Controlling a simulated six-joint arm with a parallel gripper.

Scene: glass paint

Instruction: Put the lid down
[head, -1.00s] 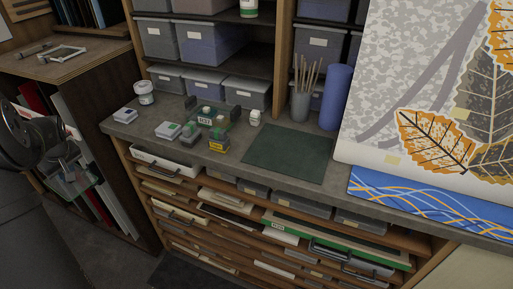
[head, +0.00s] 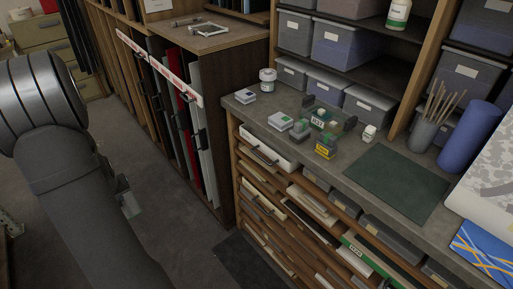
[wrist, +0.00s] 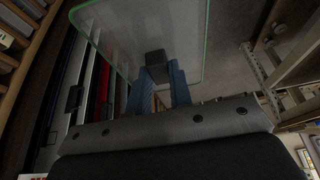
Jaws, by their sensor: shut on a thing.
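The lid (wrist: 115,38) is a clear glass pane with green edges and a dark block-shaped knob (wrist: 157,66). In the wrist view it fills the upper middle, held by my gripper (wrist: 160,84), whose blue fingers are shut at the knob. My arm hides most of the gripper there. A glass box (head: 322,117) with a label and small bottles stands on the bench.
A rack of boards (head: 197,130) stands between my arm and the bench. Floor is free around it.

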